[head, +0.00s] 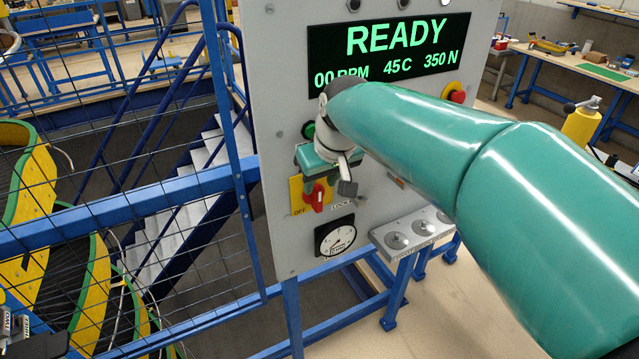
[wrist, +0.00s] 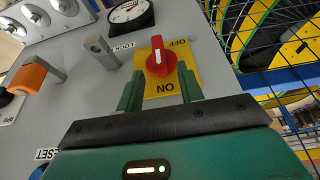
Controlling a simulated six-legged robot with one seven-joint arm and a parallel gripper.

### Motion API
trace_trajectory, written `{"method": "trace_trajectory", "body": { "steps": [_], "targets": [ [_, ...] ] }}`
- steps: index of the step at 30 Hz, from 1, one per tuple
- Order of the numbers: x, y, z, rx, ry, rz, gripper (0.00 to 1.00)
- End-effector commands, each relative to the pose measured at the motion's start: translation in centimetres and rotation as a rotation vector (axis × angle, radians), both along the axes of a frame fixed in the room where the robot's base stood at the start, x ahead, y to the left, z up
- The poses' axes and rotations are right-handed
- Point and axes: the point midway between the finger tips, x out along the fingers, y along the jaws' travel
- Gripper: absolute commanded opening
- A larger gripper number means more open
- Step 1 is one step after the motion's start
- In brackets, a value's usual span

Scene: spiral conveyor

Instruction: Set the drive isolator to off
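The drive isolator is a red rotary knob (wrist: 158,60) with a white line, on a yellow plate (wrist: 180,82) on the grey panel. In the wrist view the picture is upside down: "ON" reads below the knob and "OFF" at its upper right. The knob's handle stands roughly upright in that view. In the head view the knob (head: 319,198) shows just below my gripper (head: 318,168), with "OFF" at the plate's lower left. In the wrist view my gripper (wrist: 160,80) is open, its two green fingers apart on either side of the knob's near end. Contact cannot be told.
The panel (head: 285,240) carries a READY display (head: 390,48), a red button (head: 456,97), a dial gauge (head: 335,236) and a grey lock piece (wrist: 101,52) beside the isolator. An orange handle (wrist: 38,78) shows too. Blue-framed mesh fencing (head: 120,210) borders the panel's left.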

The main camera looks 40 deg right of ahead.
Motion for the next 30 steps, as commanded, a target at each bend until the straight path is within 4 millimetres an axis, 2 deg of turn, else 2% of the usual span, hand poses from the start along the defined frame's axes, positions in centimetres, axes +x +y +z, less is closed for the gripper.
{"method": "trace_trajectory", "body": {
  "steps": [4, 13, 14, 19, 30],
  "targets": [
    [0.53, -0.04, -1.32, 0.001, 0.002, 0.002, 0.37],
    [0.65, -0.1, -1.55, 0.0, -0.001, 0.001, 0.37],
    [0.65, -0.11, -1.55, 0.0, -0.001, 0.001, 0.33],
    [0.64, -0.11, -1.53, 0.0, -0.001, 0.001, 0.0],
    [0.66, 0.03, -1.51, -0.031, 0.009, 0.002, 0.0]
  ]
}}
